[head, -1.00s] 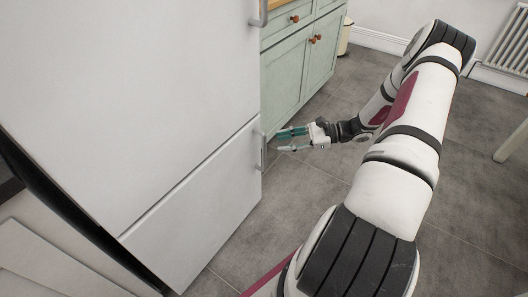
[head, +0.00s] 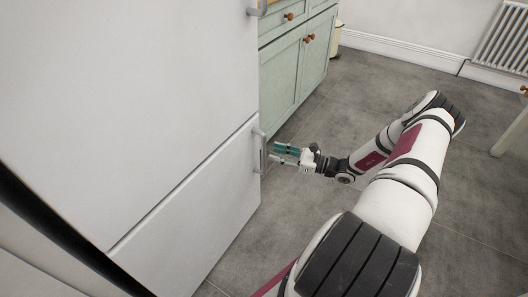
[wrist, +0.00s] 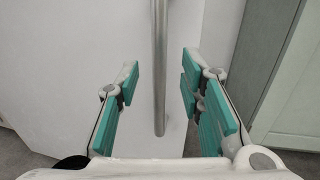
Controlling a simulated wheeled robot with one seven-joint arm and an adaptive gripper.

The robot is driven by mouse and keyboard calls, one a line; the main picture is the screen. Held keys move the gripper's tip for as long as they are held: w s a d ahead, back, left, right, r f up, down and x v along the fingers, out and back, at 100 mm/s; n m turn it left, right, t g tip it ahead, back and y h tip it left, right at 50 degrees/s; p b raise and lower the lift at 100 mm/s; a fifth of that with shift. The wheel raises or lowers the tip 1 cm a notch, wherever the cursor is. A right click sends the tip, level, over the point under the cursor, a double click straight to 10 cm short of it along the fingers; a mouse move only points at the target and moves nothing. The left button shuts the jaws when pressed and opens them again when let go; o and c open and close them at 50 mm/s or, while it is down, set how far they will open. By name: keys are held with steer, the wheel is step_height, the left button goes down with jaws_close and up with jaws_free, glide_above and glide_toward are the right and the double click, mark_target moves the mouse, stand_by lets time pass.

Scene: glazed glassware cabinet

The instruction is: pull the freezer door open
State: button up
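The freezer door (head: 196,215) is the lower white door of the fridge-freezer, and it stands shut. Its vertical metal handle (head: 259,152) is on the door's right edge. In the wrist view the handle (wrist: 160,70) runs down between my two teal-padded fingers, with clear room on both sides. My gripper (head: 281,153) is open and sits just right of the handle in the head view. It also shows open in the wrist view (wrist: 160,98). I cannot tell how deep the handle lies between the fingers.
The upper fridge door (head: 130,90) is above, with its own handle (head: 258,8). A green cabinet (head: 290,75) with wooden knobs stands beyond the fridge. The grey tiled floor (head: 300,215) in front of the freezer door is clear. A radiator (head: 500,45) is at the back right.

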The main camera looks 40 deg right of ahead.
steer(key=b+x, duration=0.1)
steer(key=x, duration=0.4)
steer(key=shift+w+a, duration=0.25)
steer(key=shift+c, duration=0.4)
jaws_close()
